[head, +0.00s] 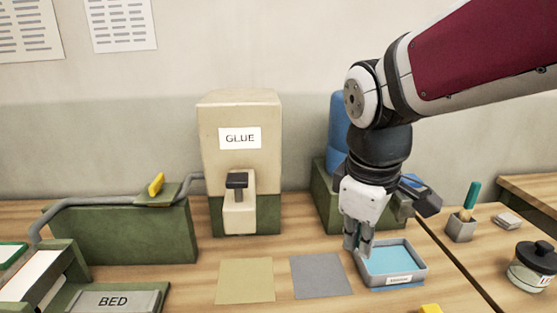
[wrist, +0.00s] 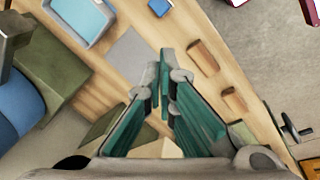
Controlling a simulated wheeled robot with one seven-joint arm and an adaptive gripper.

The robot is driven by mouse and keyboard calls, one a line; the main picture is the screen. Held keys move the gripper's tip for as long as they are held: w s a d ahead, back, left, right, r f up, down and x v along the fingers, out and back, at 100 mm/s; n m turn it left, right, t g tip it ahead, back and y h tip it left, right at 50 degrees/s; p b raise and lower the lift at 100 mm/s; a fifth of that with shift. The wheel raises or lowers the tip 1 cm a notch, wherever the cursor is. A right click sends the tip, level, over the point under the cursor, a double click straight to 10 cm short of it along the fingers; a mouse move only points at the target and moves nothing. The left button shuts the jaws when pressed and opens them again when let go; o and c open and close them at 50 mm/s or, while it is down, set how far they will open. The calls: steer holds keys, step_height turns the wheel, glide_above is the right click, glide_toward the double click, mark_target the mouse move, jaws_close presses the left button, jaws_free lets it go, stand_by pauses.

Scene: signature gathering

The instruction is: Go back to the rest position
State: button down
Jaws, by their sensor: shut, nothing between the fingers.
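My gripper (head: 357,240) points down in the head view, shut and empty, at the left edge of a grey tray (head: 424,266) with a light blue inside. I cannot tell from the head view whether it touches the tray. In the wrist view the fingers of my gripper (wrist: 165,65) come together with nothing between them. The tray (wrist: 98,38) shows there at the upper left, apart from the fingertips. My arm reaches in from the upper right of the head view.
A beige glue dispenser (head: 240,165) stands at the back middle. A green stand with a blue cylinder (head: 338,128) is behind my arm. A tan mat (head: 245,281) and a grey mat (head: 320,276) lie left of the tray. A brush cup (head: 460,229) and dark-lidded jar (head: 533,268) stand right.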

steer(key=s+d+r+m+t+y, duration=0.1)
steer(key=s+d+m+t, duration=0.2)
steer(key=s+m, duration=0.7)
steer(key=shift+s+d+r, duration=0.15)
steer(key=shift+s+d, duration=0.45)
steer(key=shift+d, duration=0.3)
